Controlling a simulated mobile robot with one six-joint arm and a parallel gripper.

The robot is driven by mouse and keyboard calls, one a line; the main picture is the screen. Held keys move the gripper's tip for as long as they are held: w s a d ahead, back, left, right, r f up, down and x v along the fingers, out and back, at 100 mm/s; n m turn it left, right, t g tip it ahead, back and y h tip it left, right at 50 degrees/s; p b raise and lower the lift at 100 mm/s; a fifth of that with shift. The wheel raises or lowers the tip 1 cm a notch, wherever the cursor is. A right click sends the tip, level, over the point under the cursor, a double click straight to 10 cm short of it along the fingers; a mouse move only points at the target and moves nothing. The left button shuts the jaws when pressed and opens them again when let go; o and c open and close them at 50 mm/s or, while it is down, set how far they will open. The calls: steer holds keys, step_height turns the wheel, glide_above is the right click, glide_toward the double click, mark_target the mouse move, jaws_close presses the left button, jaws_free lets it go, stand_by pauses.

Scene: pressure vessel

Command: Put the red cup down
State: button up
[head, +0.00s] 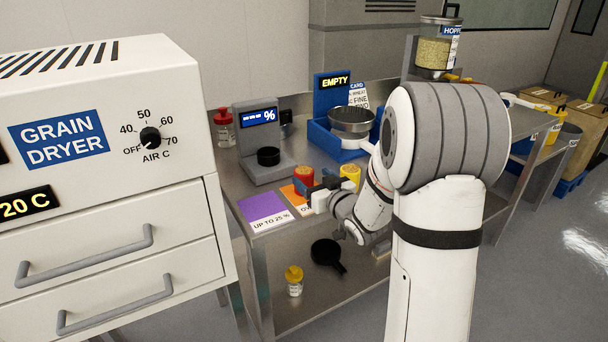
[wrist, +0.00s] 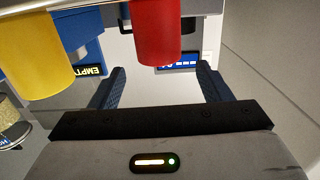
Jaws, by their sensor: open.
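The red cup (head: 303,174) stands upright at the orange card (head: 289,193) on the metal table. My gripper (head: 316,188) is right in front of it, with its blue fingers low beside the cup. In the wrist view the red cup (wrist: 157,32) lies ahead between the open fingers (wrist: 159,78), with a gap on both sides. The fingers hide part of the cup's base and of the card in the head view. I cannot tell how much of the base rests on the card.
A yellow cup (head: 350,174) stands close right of my gripper. A purple card (head: 262,210) lies to the left. A grey meter with a black dish (head: 268,156) and a blue EMPTY stand with a pan (head: 350,121) are behind. The grain dryer (head: 100,150) borders the left.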

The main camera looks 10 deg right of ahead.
steer(key=s+d+f+m+g+h, duration=0.1)
steer(key=s+d+m+g+h, duration=0.2)
steer(key=s, duration=0.5)
steer(key=s+d+f+g+h, duration=0.1)
steer(key=s+g+h, duration=0.25)
steer(key=s, duration=0.35)
steer(key=s+a+g, duration=0.3)
steer(key=s+g, duration=0.1)
steer(key=s, duration=0.4)
steer(key=s+a+g+y, duration=0.1)
steer(key=s+a+g, duration=0.2)
steer(key=s, duration=0.6)
steer(key=shift+s+g, duration=0.15)
steer(key=shift+g, duration=0.3)
steer(key=shift+y, duration=0.25)
